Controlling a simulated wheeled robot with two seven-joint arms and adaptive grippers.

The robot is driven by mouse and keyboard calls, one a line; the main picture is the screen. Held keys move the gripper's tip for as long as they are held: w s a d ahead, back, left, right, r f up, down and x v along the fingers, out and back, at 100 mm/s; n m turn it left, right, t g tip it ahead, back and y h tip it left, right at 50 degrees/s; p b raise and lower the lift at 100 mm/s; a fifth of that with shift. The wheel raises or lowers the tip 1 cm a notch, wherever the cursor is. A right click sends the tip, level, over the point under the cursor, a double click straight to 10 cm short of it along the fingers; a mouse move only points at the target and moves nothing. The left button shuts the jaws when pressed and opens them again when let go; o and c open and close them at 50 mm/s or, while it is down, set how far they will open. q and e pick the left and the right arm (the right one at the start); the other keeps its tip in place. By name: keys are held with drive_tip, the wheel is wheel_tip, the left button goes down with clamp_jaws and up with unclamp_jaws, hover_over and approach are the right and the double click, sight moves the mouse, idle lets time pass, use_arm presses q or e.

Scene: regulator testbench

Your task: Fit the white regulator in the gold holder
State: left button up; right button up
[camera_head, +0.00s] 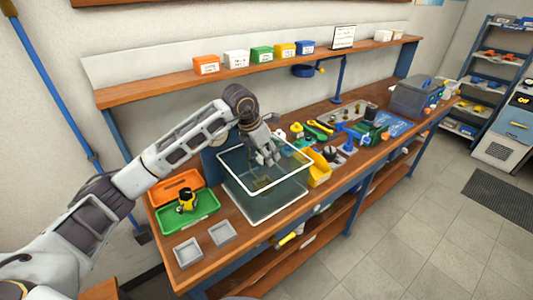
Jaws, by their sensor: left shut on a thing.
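My left gripper (268,158) reaches in from the left and points down over a clear, white-rimmed tank (236,183). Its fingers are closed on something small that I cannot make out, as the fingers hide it. I cannot clearly see the white regulator anywhere else. A dull gold shape (262,184) shows through the tank, below the fingertips; it may be the gold holder, but it is too small to tell. My right gripper is not in view.
A green tray (201,214) with a black and yellow thing (187,199) lies left of the tank, by two small grey trays (188,252). A yellow bin (319,170) stands to the right. Tools and a grey toolbox (412,98) crowd the bench's right. A shelf (160,84) holds several boxes.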

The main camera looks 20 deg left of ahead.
sight(266, 167)
use_arm(q)
drive_tip(key=shift+f+b, duration=0.65)
drive_tip(key=shift+f, duration=0.05)
idle(0.9)
drive_tip(key=shift+f+b, duration=0.65)
drive_tip(key=shift+f, duration=0.05)
idle(1.0)
drive_tip(key=shift+f, duration=0.1)
idle(0.5)
drive_tip(key=shift+f+b, duration=0.4)
idle(0.7)
drive_tip(key=shift+f+b, duration=1.1)
drive_tip(key=shift+f, duration=0.2)
idle(1.7)
